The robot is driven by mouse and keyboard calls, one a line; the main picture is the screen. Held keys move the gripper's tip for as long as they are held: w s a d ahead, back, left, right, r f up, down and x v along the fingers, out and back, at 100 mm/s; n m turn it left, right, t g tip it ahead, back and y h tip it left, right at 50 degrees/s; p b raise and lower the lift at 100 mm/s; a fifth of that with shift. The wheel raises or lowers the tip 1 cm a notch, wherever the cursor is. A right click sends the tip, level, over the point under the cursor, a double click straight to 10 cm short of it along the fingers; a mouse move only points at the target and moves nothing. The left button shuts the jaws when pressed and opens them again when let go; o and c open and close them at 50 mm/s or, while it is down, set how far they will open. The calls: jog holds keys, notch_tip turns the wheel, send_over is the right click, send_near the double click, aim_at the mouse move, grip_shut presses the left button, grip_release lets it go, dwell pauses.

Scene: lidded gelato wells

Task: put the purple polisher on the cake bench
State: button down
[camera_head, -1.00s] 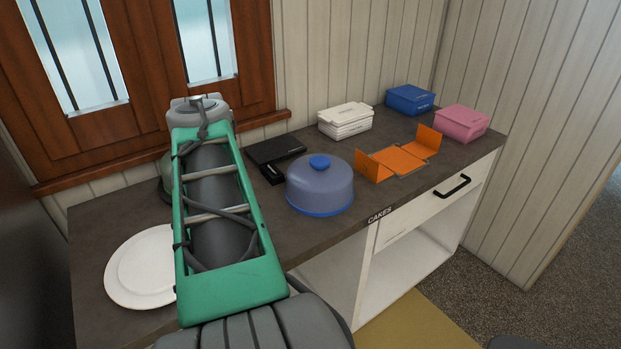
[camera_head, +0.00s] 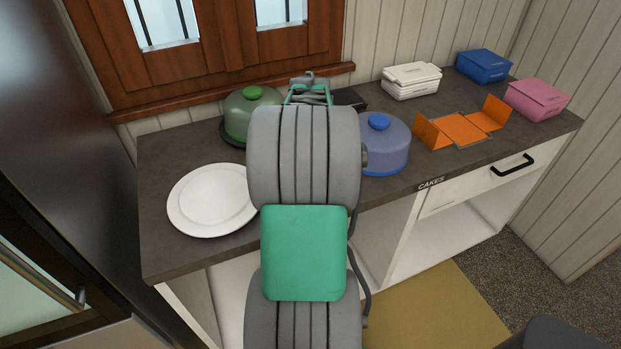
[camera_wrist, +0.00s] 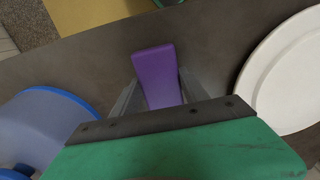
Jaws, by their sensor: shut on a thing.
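The purple polisher (camera_wrist: 156,76) shows in the wrist view as a flat purple block between the two grey fingers. My gripper (camera_wrist: 160,93) is shut on it and holds it over the dark top of the cake bench (camera_wrist: 210,35). I cannot tell whether the polisher touches the bench top. In the head view the bench (camera_head: 162,160) carries a "CAKES" label on its front edge. My arm reaches over the bench and hides the gripper and the polisher there.
A white plate (camera_head: 212,200) lies left of my arm, a green dome (camera_head: 245,112) behind it. A blue-lidded dome (camera_head: 385,146) stands right. An orange open box (camera_head: 460,127), white boxes (camera_head: 411,80), a blue box (camera_head: 484,66) and a pink box (camera_head: 537,99) stand farther right.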

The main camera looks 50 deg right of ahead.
jog(key=shift+f, duration=0.1)
jog(key=shift+f, duration=0.15)
jog(key=c, duration=0.6)
grip_release()
notch_tip(320, 180, up, 12)
jog(key=r, duration=0.1)
jog(key=w+a+f+n+t, duration=0.15)
jog(key=w+a, duration=0.25)
jog(key=a, duration=0.6)
jog(key=w+a+n, duration=0.2)
jog(key=w+a, duration=0.1)
jog(key=a, duration=0.6)
jog(key=s+a+f+n, duration=0.1)
jog(key=a+f, duration=0.1)
jog(key=a, duration=0.3)
jog(key=s+a+f+n+t, duration=0.1)
jog(key=a+f, duration=0.1)
jog(key=a, duration=0.4)
jog(key=s+a+f+n+t, duration=0.1)
jog(key=a, duration=0.5)
jog(key=shift+s+a+f+b, duration=0.2)
jog(key=shift+s+f+b, duration=0.2)
